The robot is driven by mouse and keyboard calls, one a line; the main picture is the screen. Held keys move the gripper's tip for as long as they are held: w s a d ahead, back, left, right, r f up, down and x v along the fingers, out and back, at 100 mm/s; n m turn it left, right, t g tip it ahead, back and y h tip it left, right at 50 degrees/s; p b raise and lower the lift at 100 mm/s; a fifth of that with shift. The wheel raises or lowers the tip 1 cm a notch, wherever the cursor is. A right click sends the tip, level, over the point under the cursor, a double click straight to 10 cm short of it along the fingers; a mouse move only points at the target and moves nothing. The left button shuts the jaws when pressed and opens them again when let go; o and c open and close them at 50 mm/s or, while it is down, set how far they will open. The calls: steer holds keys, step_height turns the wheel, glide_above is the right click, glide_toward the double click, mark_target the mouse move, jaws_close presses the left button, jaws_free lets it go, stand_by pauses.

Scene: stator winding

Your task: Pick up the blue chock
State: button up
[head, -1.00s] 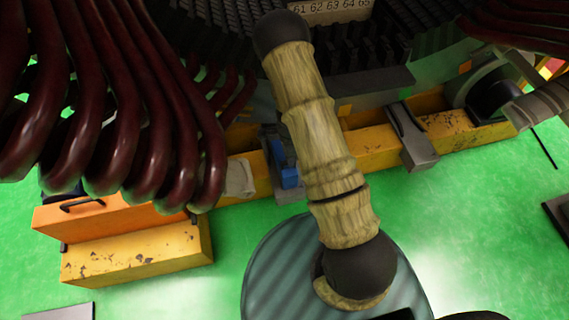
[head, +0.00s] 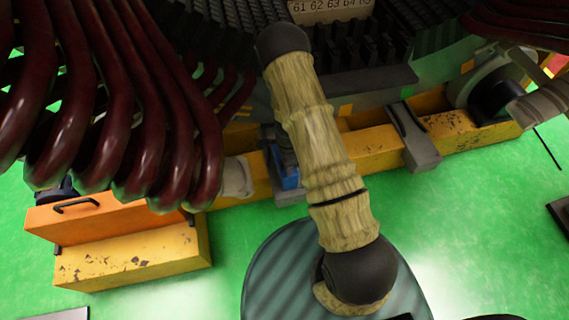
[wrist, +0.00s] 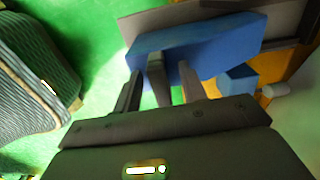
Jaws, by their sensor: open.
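The blue chock (wrist: 200,48) shows in the wrist view as a long blue block beyond the fingers, against a grey part. A smaller blue piece (wrist: 238,78) shows to its right; I cannot tell if it belongs to the same chock. My gripper (wrist: 171,68) is open and empty, its fingertips overlapping the block's near edge in the picture. I cannot tell whether they touch it. In the head view a small blue part (head: 290,179) shows low by the yellow beam, partly hidden behind my arm. My gripper's fingers are not clear there.
The yellow beam (head: 375,149) runs below the dark stator. A grey bracket (head: 415,140) crosses it. Dark red coils (head: 130,120) hang at the left, above an orange case (head: 100,220) on a yellow block (head: 135,258). Green floor (head: 490,210) is clear at the right.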

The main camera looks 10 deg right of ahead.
steer(key=shift+d, duration=0.1)
jaws_close()
step_height(320, 180, up, 10)
steer(key=p, duration=0.4)
stand_by(0.6)
